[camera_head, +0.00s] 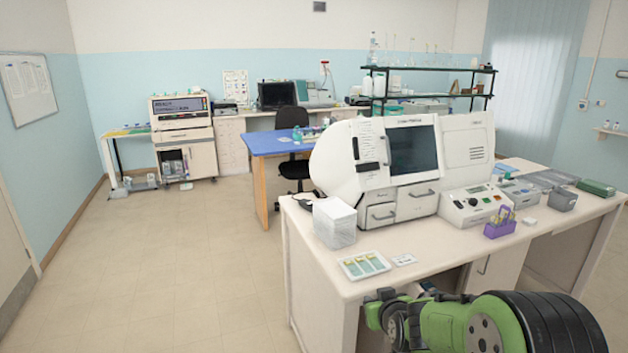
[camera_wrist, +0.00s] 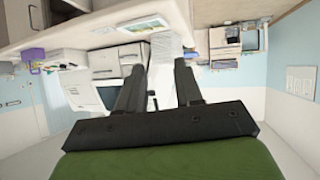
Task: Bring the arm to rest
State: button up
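My green arm (camera_head: 470,325) is folded low at the front right in the head view, in front of the near edge of the white bench (camera_head: 440,258). In the wrist view my gripper (camera_wrist: 159,68) has its two dark fingers apart, with nothing held between them. The wrist picture is upside down, with the bench (camera_wrist: 85,32) across its top. In the head view my fingers cannot be made out.
On the bench are a slide tray (camera_head: 363,265), a clear-white box (camera_head: 335,223), a large white staining machine (camera_head: 400,165), a control unit (camera_head: 474,207) and a purple rack (camera_head: 500,224). Open floor (camera_head: 180,270) lies to the left. A blue table (camera_head: 270,143) stands behind.

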jog(key=s+r+g, duration=0.1)
jog(key=s+r, duration=0.3)
jog(key=s, duration=0.4)
jog(key=s+r+g, duration=0.2)
jog(key=s+r, duration=0.3)
jog(key=s, duration=0.2)
jog(key=s+m+g, duration=0.2)
jog(key=s+g, duration=0.1)
jog(key=s, duration=1.8)
jog(key=shift+s+d+h, duration=0.2)
jog(key=shift+h, duration=0.2)
